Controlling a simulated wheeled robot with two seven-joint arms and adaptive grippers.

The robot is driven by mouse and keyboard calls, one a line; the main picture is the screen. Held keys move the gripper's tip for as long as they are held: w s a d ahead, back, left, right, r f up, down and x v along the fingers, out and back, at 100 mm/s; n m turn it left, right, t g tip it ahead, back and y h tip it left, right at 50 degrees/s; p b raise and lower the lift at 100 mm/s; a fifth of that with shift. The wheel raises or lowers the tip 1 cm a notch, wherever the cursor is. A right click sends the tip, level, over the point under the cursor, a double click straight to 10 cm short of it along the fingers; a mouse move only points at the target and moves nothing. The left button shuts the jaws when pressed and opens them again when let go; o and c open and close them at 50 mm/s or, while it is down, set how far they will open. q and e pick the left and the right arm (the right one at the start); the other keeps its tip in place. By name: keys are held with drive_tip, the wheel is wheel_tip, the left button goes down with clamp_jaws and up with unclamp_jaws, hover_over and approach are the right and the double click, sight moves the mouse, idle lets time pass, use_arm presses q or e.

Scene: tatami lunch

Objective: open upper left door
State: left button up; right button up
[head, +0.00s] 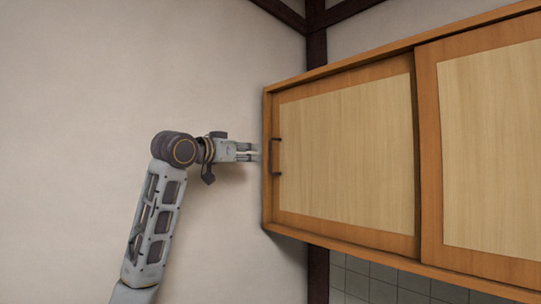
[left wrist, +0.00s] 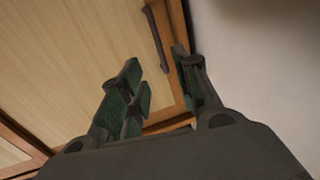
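The upper left door (head: 350,150) is a sliding panel of pale wood with an orange-brown frame. A dark upright bar handle (head: 273,157) is on its left edge. The door covers the left part of the wall cabinet. My left gripper (head: 256,151) is just left of the cabinet's left side, at about handle height, pointing right. In the left wrist view its fingers (left wrist: 160,80) are apart with nothing between them. The handle (left wrist: 156,38) shows beyond the fingertips there, apart from them. My right gripper is not in view.
A second sliding door (head: 490,145) is to the right. The cabinet's wooden frame (head: 267,210) runs around the doors. A plain wall (head: 90,100) leaves free room at left. Dark beams (head: 317,50) stand behind, and grey tiles (head: 385,280) lie below the cabinet.

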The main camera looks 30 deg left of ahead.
sight(270, 154)
use_arm(q)
drive_tip(key=w+p, duration=0.1)
drive_tip(key=w, duration=0.3)
drive_tip(key=w+d+p, duration=0.1)
drive_tip(key=w+p, duration=0.1)
drive_tip(key=w, duration=0.2)
drive_tip(key=w+p, duration=0.1)
drive_tip(key=w, duration=0.3)
drive_tip(key=shift+w+d, duration=0.3)
drive_tip(key=shift+d, duration=0.1)
clamp_jaws()
